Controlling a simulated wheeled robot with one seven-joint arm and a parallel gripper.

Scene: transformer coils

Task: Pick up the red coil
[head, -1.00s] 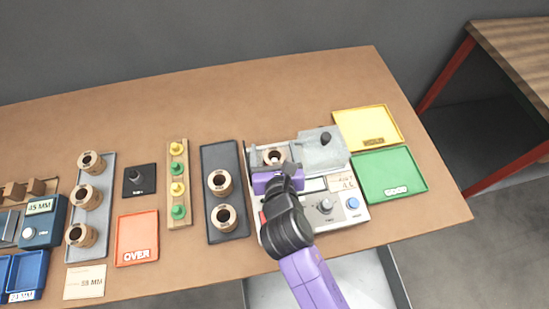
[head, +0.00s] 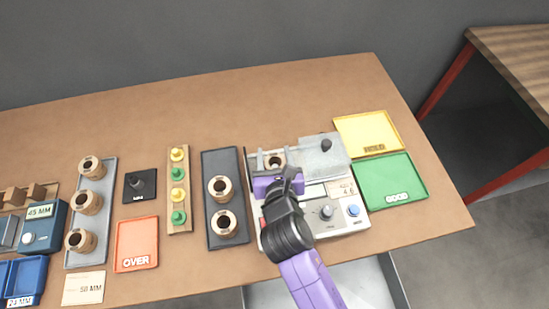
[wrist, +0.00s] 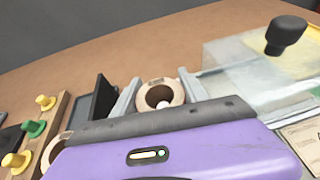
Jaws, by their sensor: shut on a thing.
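My gripper (head: 275,170) is over the left part of the grey-white tester (head: 343,226). Its two grey fingers are shut on a tan and brown coil (head: 275,161), one finger on each side; the coil and fingers also show in the wrist view (wrist: 160,95). My purple gripper body hides the coil's lower part, so I cannot tell whether it touches the tester. No coil that looks red shows. Two similar coils (head: 221,187) stand on the dark tray (head: 212,158), and several more (head: 90,201) stand on the grey tray at the left.
The tester's clear cover with a black knob (head: 326,145) is just right of my gripper. The yellow tray (head: 350,123) and green GOOD tray (head: 370,195) lie to the right. The orange OVER tray (head: 136,240) and peg board (head: 179,220) lie left. The table's back is clear.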

